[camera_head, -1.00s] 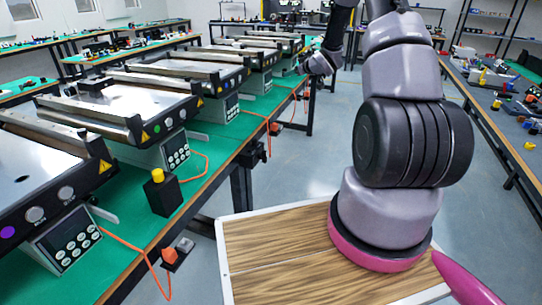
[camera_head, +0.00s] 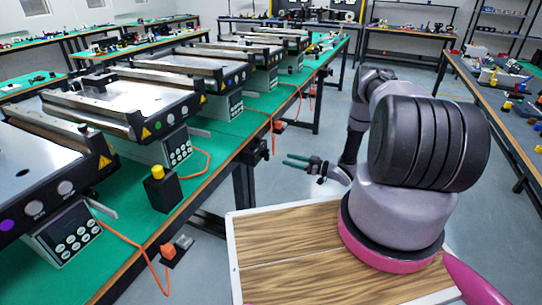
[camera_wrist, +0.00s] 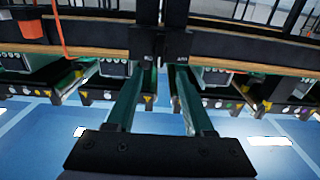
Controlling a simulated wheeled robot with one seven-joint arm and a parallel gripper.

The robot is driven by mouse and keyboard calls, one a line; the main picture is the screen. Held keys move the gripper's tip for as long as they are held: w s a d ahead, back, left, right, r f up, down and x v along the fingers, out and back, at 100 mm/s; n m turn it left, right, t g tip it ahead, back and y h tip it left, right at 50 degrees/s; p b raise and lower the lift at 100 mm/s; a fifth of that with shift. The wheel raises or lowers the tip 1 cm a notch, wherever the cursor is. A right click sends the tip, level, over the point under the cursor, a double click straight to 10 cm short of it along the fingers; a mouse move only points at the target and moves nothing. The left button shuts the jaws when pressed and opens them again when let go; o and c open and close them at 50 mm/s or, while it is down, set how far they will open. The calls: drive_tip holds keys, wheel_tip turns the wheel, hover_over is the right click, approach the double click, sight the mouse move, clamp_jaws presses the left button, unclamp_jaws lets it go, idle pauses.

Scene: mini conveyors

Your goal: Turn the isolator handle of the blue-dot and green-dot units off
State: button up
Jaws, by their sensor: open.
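My gripper (camera_head: 300,162) is open and empty, in the aisle right of the green bench. Its two teal fingers point at the bench side. In the wrist view the fingers (camera_wrist: 160,85) are spread, with the bench edge and upside-down units beyond. A row of conveyor units stands on the bench. The nearest has a purple dot (camera_head: 6,226). Small boxes with orange parts, perhaps isolators, sit by the bench edge: a near one (camera_head: 167,251) and a farther one (camera_head: 278,127). Handle positions cannot be told.
A black box with a yellow button (camera_head: 162,187) stands near the bench edge. Orange cables (camera_head: 133,243) hang over this edge. A wood-topped surface (camera_head: 285,240) lies in front. The floor (camera_head: 330,115) between the benches is open. Another bench (camera_head: 500,130) with parts runs along the right.

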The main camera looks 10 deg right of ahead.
drive_tip(key=x, duration=1)
clamp_jaws()
